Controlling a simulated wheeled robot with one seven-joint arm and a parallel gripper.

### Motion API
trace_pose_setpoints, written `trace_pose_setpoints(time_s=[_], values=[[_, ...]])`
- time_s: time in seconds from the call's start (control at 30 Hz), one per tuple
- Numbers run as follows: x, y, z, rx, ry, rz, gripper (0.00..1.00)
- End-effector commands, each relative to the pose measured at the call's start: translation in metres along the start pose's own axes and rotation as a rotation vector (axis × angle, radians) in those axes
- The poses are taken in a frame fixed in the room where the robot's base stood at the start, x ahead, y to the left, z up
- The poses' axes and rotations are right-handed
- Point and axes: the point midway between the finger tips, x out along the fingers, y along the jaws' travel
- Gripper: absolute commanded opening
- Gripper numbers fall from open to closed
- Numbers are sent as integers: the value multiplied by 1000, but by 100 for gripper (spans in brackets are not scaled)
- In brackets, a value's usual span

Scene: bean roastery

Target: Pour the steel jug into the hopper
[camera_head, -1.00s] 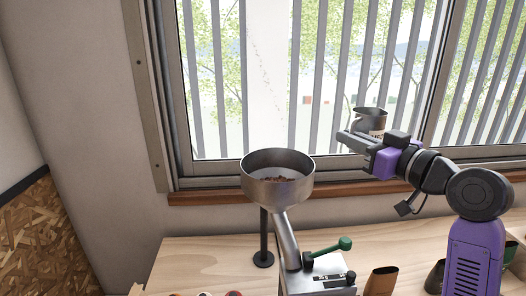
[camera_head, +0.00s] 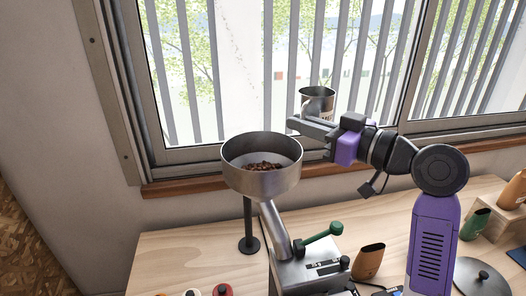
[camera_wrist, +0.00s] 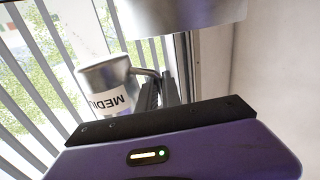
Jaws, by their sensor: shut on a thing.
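The steel jug (camera_head: 317,103) is held in the air in front of the window, above and to the right of the hopper, and looks about upright. My gripper (camera_head: 305,127) is shut on it, seemingly by its handle. In the wrist view the jug (camera_wrist: 101,82) carries a white label whose visible letters start "MEDIU". The hopper (camera_head: 262,182) is a round steel bowl on a slanted pipe, with brown beans (camera_head: 264,166) in it. Part of the hopper (camera_wrist: 185,12) shows at the top of the wrist view. The inside of the jug is mostly hidden.
A machine with a green-handled lever (camera_head: 325,233) stands under the hopper on the wooden table (camera_head: 190,262). An orange-brown cup (camera_head: 368,262) stands right of it. A round dark lid (camera_head: 482,277) and a wooden stand (camera_head: 490,195) are farther right. The barred window is behind.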

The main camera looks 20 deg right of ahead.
Motion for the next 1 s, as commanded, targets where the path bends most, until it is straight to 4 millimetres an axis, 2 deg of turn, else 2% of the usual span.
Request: trace_pose_setpoints(time_s=[0.7, 1.0], values=[[5, -16, 2, -312, -103, -1, 0], [7, -23, 18, -452, -152, -2, 0]])
